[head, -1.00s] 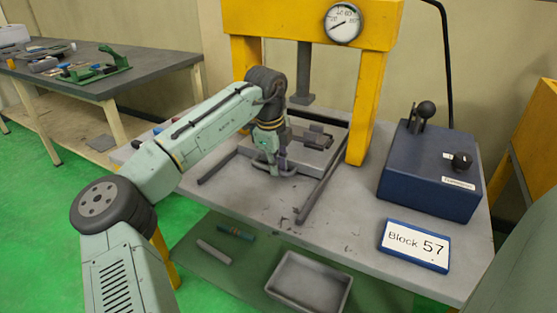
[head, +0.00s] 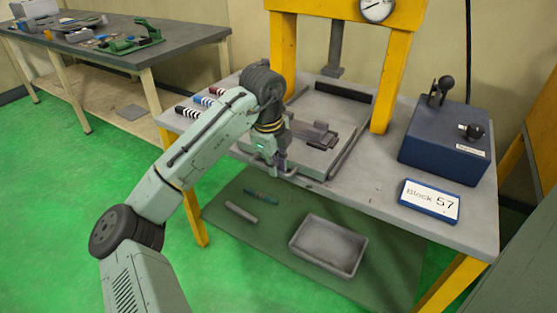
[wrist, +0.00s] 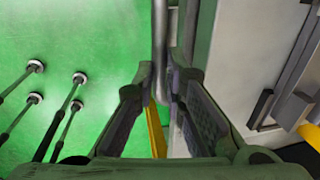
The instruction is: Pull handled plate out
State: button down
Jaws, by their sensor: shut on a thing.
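The handled plate (head: 310,156) is a flat grey slab lying on the press table (head: 375,185). Its front part is close to the table's front edge. A dark fixture (head: 316,135) sits on top of it. Its bar handle (wrist: 160,45) runs between my fingers in the wrist view. My gripper (head: 281,166) is at the front of the plate and shut on the handle; it also shows in the wrist view (wrist: 168,88). The plate's pale surface (wrist: 232,60) is on the right there. My gripper partly hides the handle in the head view.
The yellow press frame (head: 391,85) stands behind the plate, its ram (head: 334,50) above the table. A blue control box (head: 445,145) and a Block 57 sign (head: 430,200) are on the right. A grey tray (head: 328,245) lies below. Striped pieces (head: 207,101) lie left.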

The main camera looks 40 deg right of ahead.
jog(key=shift+a, duration=0.2)
jog(key=c, duration=1.7)
grip_release()
jog(key=shift+o, duration=0.2)
jog(key=shift+r, duration=0.1)
notch_tip(320, 180, up, 12)
jog(key=s+a, duration=0.1)
jog(key=a, duration=0.1)
jog(key=shift+f, duration=0.2)
